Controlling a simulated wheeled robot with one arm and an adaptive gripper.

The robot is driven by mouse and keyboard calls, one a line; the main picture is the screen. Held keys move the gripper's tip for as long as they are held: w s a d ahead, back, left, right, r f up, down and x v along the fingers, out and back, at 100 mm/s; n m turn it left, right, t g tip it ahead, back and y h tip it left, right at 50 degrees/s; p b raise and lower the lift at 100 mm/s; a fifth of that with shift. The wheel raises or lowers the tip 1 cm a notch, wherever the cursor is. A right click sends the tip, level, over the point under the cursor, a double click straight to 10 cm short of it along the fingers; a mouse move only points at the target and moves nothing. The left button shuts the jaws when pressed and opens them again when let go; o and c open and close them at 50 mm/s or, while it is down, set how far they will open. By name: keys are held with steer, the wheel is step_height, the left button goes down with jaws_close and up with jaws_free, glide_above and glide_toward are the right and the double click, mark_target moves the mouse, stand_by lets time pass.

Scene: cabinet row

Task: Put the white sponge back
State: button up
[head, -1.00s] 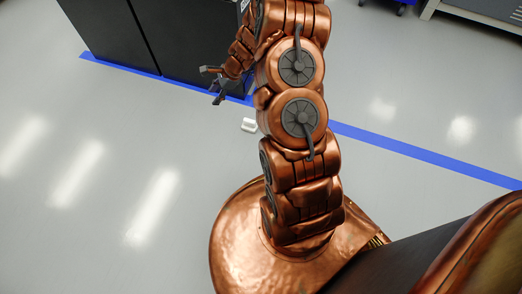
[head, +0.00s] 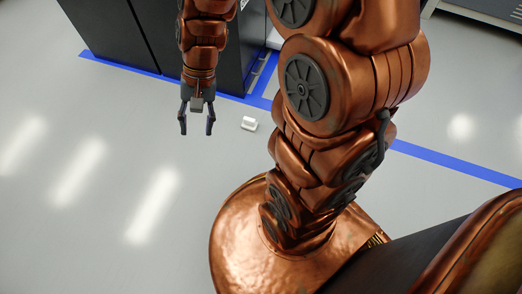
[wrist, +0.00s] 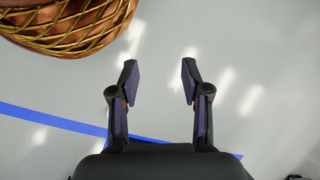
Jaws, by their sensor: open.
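The white sponge (head: 249,123) is a small pale block lying on the grey floor in the head view, just in front of the blue floor line. My gripper (head: 197,131) is left of the sponge in the picture, fingers pointing down, apart from it. In the wrist view my gripper (wrist: 159,65) is open and empty, with only bare floor between its fingers. I cannot make out the sponge in the wrist view.
Dark cabinets (head: 120,35) stand at the back left, with a blue line (head: 455,168) on the floor along their front. A grey unit (head: 485,15) stands at the far right. The floor (head: 90,220) at the left is clear.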

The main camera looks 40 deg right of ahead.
steer(key=s+d+r+n+h, duration=0.2)
steer(key=s+n, duration=0.1)
steer(key=s, duration=0.5)
steer(key=s+d+r+n+g+h, duration=0.1)
steer(key=s+d+r+n+h, duration=0.1)
steer(key=s, duration=0.7)
steer(key=shift+s+d+r+n+g+h, duration=0.3)
steer(key=shift+d+r+n, duration=0.2)
steer(key=shift+d, duration=0.2)
